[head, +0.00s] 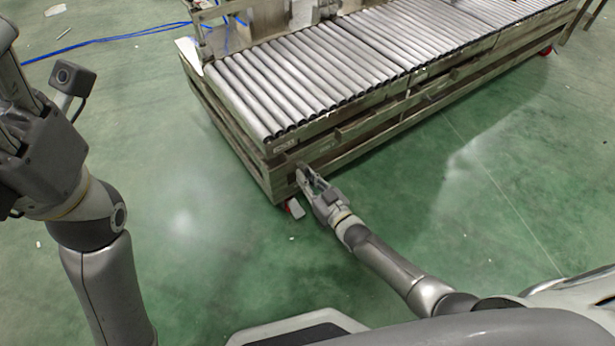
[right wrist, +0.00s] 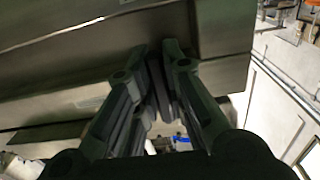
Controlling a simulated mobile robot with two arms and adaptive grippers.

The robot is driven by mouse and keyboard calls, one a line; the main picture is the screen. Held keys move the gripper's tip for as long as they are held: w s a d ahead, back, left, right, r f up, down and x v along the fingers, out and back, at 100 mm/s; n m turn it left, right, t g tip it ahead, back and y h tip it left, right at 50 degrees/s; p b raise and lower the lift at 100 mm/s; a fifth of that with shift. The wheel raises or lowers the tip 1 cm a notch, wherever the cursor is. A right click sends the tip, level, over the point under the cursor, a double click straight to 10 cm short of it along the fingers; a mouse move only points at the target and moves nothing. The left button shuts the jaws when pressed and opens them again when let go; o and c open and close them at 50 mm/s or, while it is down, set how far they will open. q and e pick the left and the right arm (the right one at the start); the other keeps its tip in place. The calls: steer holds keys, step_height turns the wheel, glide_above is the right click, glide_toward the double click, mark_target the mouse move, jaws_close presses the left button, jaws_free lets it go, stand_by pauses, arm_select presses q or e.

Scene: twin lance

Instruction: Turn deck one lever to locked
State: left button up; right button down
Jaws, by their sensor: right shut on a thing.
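The roller conveyor deck (head: 235,160) stands at the upper middle of the head view. My right gripper (head: 302,172) reaches its near corner, just below the rollers. In the right wrist view, the fingers of my right gripper (right wrist: 162,60) are closed in on a narrow dark piece, the lever (right wrist: 158,92), against the deck's metal side. The fingers hide most of the lever, so its angle and any lock marking cannot be read. My left gripper (head: 25,150) is raised at the left edge of the head view, partly cut off, away from the deck.
Blue cables (head: 110,38) lie on the green floor at the upper left. The floor between my arms and right of the deck is clear.

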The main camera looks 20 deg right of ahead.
steer(key=shift+f, duration=0.1)
stand_by(0.3)
steer(key=c, duration=1.5)
jaws_free()
steer(key=v, duration=1.2)
